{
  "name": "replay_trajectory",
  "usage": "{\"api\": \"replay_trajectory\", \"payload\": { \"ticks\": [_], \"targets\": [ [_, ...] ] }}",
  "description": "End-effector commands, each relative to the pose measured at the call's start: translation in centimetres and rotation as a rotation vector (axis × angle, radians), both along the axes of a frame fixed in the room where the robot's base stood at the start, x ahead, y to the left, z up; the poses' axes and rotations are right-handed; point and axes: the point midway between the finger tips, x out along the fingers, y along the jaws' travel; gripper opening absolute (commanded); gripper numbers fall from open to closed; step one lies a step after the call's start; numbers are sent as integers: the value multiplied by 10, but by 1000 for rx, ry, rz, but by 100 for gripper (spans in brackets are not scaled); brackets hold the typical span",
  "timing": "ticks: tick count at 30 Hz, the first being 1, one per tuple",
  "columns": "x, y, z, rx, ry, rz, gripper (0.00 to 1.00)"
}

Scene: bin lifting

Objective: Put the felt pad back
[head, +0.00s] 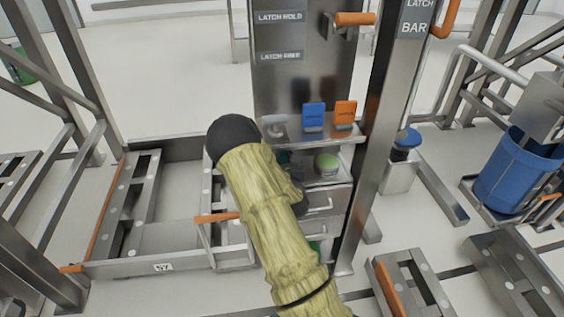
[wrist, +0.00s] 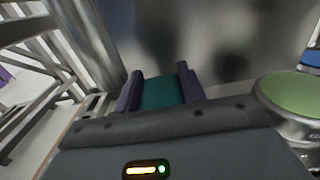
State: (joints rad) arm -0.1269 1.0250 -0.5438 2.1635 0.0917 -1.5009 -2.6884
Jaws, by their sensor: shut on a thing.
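The felt pad (wrist: 160,92) appears as a flat teal piece in the wrist view. My gripper (wrist: 161,76) is shut on it, with a dark purple finger on each side. The pad and fingertips are in front of a grey metal panel; I cannot tell whether the pad touches anything beyond them. In the head view my yellow-sleeved arm covers most of the gripper, and the pad's resting place is not clear there.
A round container with a green top (head: 327,164) stands on the lower shelf, close right of my gripper in the wrist view (wrist: 292,102). A blue block (head: 314,117) and an orange block (head: 345,115) stand on the upper shelf (head: 310,137). A steel post (head: 385,130) rises to the right.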

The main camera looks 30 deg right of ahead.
Motion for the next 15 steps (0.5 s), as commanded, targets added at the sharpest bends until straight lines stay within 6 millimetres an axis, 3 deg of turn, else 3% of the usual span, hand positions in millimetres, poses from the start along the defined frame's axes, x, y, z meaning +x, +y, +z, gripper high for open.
{"api": "replay_trajectory", "payload": {
  "ticks": [3,15],
  "targets": [
    [0,-1,-19,1,1,-1,13],
    [0,0,-23,0,-1,0,13]
  ]
}}
